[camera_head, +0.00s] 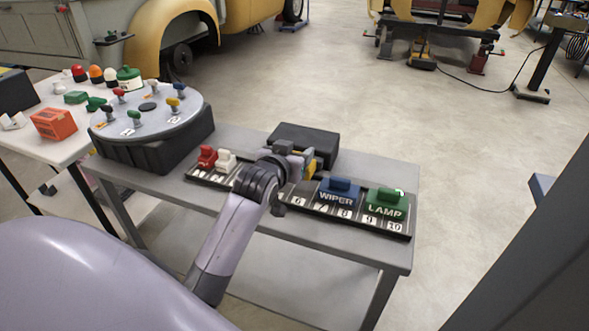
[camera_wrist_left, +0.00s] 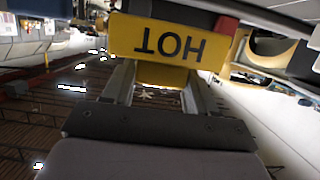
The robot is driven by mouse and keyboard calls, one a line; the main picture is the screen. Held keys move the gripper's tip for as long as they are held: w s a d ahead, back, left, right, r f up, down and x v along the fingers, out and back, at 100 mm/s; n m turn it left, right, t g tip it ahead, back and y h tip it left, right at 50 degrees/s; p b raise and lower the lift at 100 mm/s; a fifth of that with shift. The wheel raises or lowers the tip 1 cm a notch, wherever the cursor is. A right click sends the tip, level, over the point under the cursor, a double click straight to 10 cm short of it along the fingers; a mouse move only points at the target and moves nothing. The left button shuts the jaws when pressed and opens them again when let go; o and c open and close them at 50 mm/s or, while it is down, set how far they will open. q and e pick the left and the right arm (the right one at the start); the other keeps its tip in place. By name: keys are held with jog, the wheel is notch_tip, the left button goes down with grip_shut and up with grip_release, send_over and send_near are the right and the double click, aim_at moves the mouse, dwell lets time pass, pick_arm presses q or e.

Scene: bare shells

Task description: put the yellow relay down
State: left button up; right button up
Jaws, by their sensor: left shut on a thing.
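The yellow relay (camera_wrist_left: 160,40) is marked HOT, upside down in the left wrist view. Its yellow edge also shows in the head view (camera_head: 311,168), mostly hidden by my left gripper (camera_head: 298,160). The gripper is shut on the relay, over the middle of a dark numbered rail (camera_head: 295,208) on the grey table. I cannot tell whether the relay touches the rail. A red relay (camera_head: 207,157) and a white relay (camera_head: 226,161) sit at the rail's left end. A blue WIPER relay (camera_head: 338,193) and a green LAMP relay (camera_head: 386,203) sit at its right end.
A black box (camera_head: 318,140) stands right behind the gripper. A round disc with coloured pegs (camera_head: 150,120) rests on a black base at the left of the grey table (camera_head: 345,250). A white table (camera_head: 20,142) with small parts is farther left. Open floor lies right.

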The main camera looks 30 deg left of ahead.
pick_arm(q)
jog(key=shift+f, duration=2.1)
jog(key=shift+f+b, duration=0.1)
jog(key=shift+b, duration=0.2)
jog(key=o, duration=1.1)
jog(key=shift+f, duration=0.1)
jog(key=shift+r, duration=0.2)
jog(key=v, duration=1.2)
jog(key=shift+d+p, duration=0.1)
jog(key=shift+p, duration=0.25)
jog(key=shift+f, duration=0.1)
